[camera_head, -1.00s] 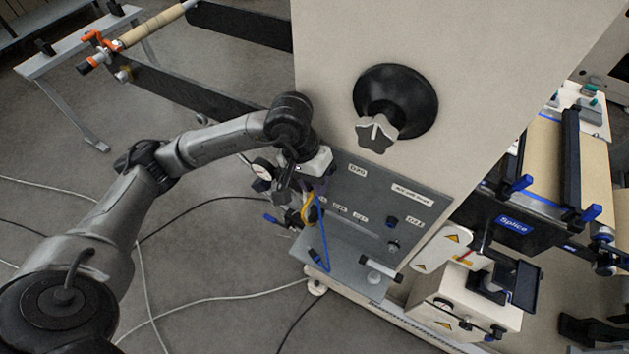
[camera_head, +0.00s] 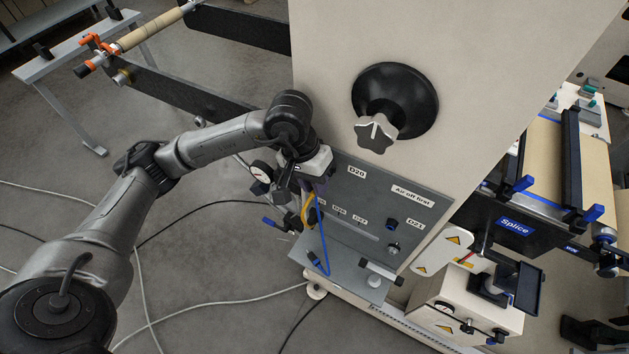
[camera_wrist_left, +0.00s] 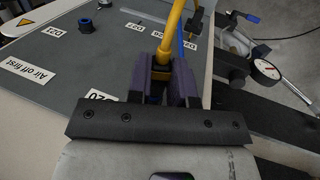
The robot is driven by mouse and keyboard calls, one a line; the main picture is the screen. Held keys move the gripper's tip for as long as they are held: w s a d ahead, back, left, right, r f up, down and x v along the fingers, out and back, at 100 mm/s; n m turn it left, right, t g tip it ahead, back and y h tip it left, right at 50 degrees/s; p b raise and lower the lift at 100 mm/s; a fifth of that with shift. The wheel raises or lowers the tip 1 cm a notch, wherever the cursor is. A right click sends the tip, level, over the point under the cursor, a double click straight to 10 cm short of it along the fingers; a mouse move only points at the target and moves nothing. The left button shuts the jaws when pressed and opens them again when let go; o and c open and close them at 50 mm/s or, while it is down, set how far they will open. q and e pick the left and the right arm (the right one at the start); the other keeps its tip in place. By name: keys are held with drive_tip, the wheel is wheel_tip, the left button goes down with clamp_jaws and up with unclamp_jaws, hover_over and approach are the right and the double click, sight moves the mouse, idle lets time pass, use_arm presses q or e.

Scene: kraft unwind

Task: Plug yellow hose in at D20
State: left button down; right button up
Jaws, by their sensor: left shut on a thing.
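My left gripper (camera_head: 315,185) is at the upper left of the grey panel (camera_head: 378,215), close beside the D20 label (camera_head: 356,172). In the left wrist view its purple fingers (camera_wrist_left: 163,88) are shut on the end of the yellow hose (camera_wrist_left: 173,35). The yellow hose also shows in the head view (camera_head: 307,212), hanging below the gripper. The D20 label (camera_wrist_left: 100,95) is partly covered by the gripper in the wrist view. The D20 port is hidden behind the fingers, so I cannot tell whether the hose end is in it. My right gripper is not in view.
A blue hose (camera_head: 323,240) hangs just right of the yellow one. A pressure gauge (camera_head: 260,172) is left of the gripper. A large black hub with a grey knob (camera_head: 376,133) juts out above the panel.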

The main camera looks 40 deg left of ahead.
use_arm(q)
drive_tip(key=c, duration=0.9)
unclamp_jaws()
drive_tip(key=shift+c, duration=0.2)
drive_tip(key=w+v, duration=0.1)
drive_tip(key=v, duration=1.2)
drive_tip(key=shift+s+a+r+b, duration=0.25)
drive_tip(key=shift+s+r+b, duration=0.15)
drive_tip(key=shift+s, duration=0.1)
